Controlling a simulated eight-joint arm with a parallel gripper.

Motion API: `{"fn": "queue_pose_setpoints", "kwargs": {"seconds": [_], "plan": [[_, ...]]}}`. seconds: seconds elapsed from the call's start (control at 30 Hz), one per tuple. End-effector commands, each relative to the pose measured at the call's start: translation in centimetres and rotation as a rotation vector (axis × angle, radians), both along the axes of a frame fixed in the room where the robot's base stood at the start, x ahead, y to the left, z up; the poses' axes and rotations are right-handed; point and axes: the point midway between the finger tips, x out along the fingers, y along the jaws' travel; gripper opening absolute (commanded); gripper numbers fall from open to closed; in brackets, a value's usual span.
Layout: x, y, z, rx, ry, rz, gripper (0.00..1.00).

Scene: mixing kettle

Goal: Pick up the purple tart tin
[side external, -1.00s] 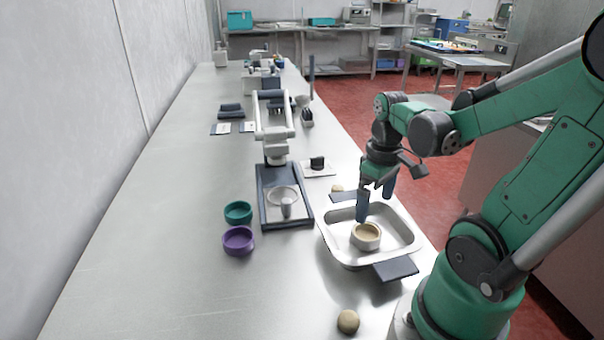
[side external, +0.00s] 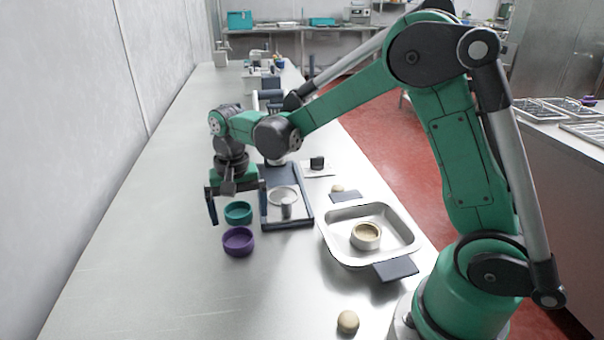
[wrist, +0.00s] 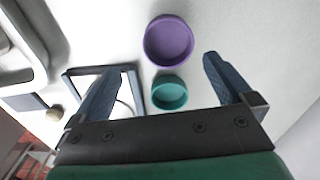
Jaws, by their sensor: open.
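The purple tart tin (side external: 238,242) is a round, shallow, open cup standing upright on the metal bench, in front of a similar teal tin (side external: 238,212). In the wrist view the purple tin (wrist: 169,41) lies beyond the fingertips at the top centre, and the teal tin (wrist: 169,92) lies between the fingers as seen from above. My gripper (side external: 237,208) is open and empty, with its fingers spread wide above and around the teal tin's position. It also shows in the wrist view (wrist: 160,75). How high it is above the bench is hard to tell.
A dark-framed press (side external: 290,222) with a small metal cup stands right of the tins. A beige ball (side external: 348,321) sits near the front. The bench left of the tins is clear.

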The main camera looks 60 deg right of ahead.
Motion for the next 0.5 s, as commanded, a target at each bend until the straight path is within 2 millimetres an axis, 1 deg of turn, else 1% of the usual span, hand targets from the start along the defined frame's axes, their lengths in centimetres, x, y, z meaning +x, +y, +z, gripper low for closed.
{"fn": "queue_pose_setpoints", "kwargs": {"seconds": [0.03, 0.1, 0.17, 0.4, 0.5], "plan": [[0.4, 0.7, -0.3, 0.000, 0.000, -0.010, 1.00], [0.5, 1.0, -0.8, 0.000, 0.000, -0.022, 1.00], [0.6, 1.0, -1.5, 0.000, 0.000, -0.025, 1.00], [0.5, 0.9, -4.8, 0.000, -0.001, -0.025, 1.00], [0.5, 0.9, -5.6, 0.001, -0.002, -0.024, 1.00]]}}
